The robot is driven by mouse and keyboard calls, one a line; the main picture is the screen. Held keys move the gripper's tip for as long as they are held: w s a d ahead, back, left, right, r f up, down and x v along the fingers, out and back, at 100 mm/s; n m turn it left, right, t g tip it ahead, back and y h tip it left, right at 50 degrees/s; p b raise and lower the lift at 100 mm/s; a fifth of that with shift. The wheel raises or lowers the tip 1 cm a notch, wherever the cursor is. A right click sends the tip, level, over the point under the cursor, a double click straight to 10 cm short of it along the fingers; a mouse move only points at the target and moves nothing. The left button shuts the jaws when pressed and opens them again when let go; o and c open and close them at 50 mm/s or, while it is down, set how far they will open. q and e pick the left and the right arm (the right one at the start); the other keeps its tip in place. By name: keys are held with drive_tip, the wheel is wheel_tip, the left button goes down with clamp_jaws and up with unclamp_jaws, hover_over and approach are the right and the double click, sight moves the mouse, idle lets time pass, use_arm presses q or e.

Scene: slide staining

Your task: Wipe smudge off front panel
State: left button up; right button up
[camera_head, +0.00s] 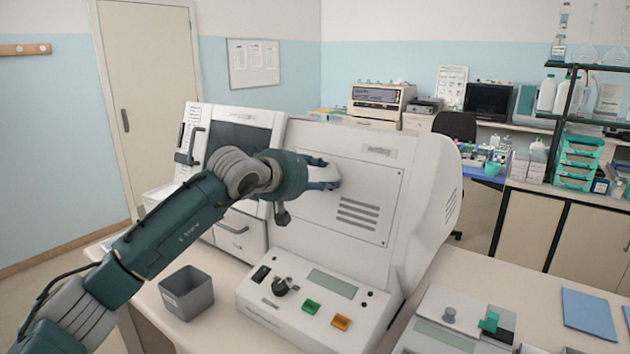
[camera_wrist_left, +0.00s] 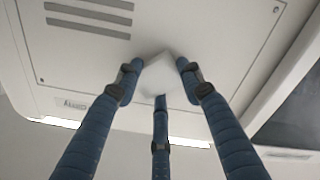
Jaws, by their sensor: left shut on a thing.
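The front panel (camera_head: 375,178) is a pale upright plate on the white machine, with vent slots low on its right side. My left gripper (camera_head: 325,180) is at the panel's left-middle part, shut on a white wipe (camera_head: 322,170). In the left wrist view, the fingers (camera_wrist_left: 158,90) hold the white wipe (camera_wrist_left: 158,77) between their tips against or very close to the panel (camera_wrist_left: 75,60); contact cannot be told for certain. No smudge shows on the visible panel; the gripper and wipe hide part of it. My right gripper is not in view.
A grey open bin (camera_head: 187,292) stands on the bench left of the machine's control base (camera_head: 310,305), which has a knob and coloured buttons. Another white instrument (camera_head: 235,170) stands close at left. A small device (camera_head: 450,325) and blue folder (camera_head: 588,315) lie at right.

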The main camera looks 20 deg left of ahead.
sight(341, 183)
use_arm(q)
drive_tip(key=shift+s+d+f+b, duration=0.15)
drive_tip(key=shift+d+b, duration=0.15)
drive_tip(key=shift+d, duration=0.2)
drive_tip(key=shift+s+d+r+b, duration=0.15)
drive_tip(key=shift+d+b, duration=0.1)
drive_tip(key=shift+d, duration=0.2)
drive_tip(key=shift+s+d+b, duration=0.3)
drive_tip(key=shift+d+b, duration=0.1)
drive_tip(key=shift+d, duration=0.5)
drive_tip(key=shift+f, duration=0.1)
drive_tip(key=shift+w+a, duration=0.15)
drive_tip(key=shift+a, duration=0.35)
drive_tip(key=shift+w+a, duration=0.15)
drive_tip(key=shift+a, duration=0.35)
drive_tip(key=shift+w+a+p, duration=0.25)
drive_tip(key=shift+w+a, duration=0.1)
drive_tip(key=shift+a, duration=0.6)
drive_tip(key=shift+w+a+p, duration=0.2)
drive_tip(key=shift+w+a, duration=0.1)
drive_tip(key=shift+a, duration=0.6)
drive_tip(key=shift+w+a+p, duration=0.25)
drive_tip(key=shift+w+a, duration=0.1)
drive_tip(key=shift+a, duration=0.6)
drive_tip(key=shift+s, duration=0.1)
drive_tip(key=shift+b+v, duration=0.9)
drive_tip(key=shift+v, duration=2)
